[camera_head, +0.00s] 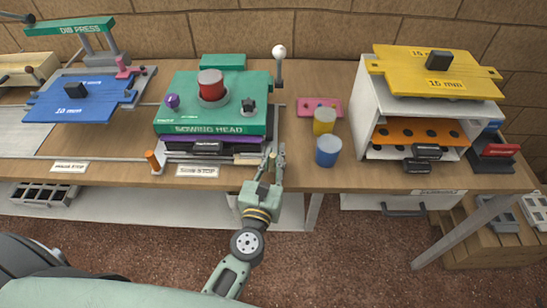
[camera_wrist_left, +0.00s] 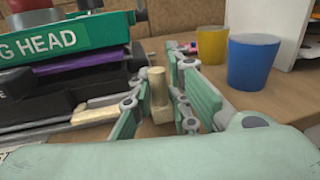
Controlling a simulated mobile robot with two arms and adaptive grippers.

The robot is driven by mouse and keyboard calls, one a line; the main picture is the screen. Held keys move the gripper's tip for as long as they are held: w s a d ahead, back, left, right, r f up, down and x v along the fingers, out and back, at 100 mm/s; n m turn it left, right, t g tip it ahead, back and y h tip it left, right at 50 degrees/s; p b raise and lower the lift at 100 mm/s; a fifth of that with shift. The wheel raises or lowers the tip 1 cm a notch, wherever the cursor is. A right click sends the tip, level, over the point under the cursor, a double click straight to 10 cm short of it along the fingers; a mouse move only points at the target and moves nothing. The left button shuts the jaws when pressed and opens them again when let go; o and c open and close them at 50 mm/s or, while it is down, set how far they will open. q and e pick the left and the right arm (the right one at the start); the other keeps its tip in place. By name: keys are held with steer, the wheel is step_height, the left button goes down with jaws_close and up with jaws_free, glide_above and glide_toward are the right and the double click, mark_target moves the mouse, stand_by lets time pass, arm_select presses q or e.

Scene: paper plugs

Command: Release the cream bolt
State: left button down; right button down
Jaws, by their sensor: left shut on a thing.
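The cream bolt (camera_wrist_left: 158,88) stands upright between the fingers of my left gripper (camera_wrist_left: 154,100) in the left wrist view. My left gripper (camera_head: 272,165) is shut on it at the front of the bench, beside the right end of the green sowing head (camera_head: 212,128). In the head view the fingers mostly hide the bolt. Its lower end shows close to the wooden bench surface, but I cannot tell whether it is seated in anything. My right gripper is not in view.
A blue cup (camera_head: 328,151) and a yellow cup (camera_head: 324,121) stand just right of the left gripper. A white shelf unit (camera_head: 366,100) stands further right. An orange peg (camera_head: 153,161) and a stop label (camera_head: 197,171) are to the left.

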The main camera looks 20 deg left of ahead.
arm_select(q)
steer(key=s, duration=0.2)
steer(key=s+d+b, duration=0.1)
steer(key=s, duration=0.1)
steer(key=shift+f, duration=0.1)
steer(key=shift+a, duration=0.1)
steer(key=c, duration=2)
jaws_free()
steer(key=shift+o, duration=1.3)
steer(key=shift+s, duration=0.2)
steer(key=shift+w, duration=0.1)
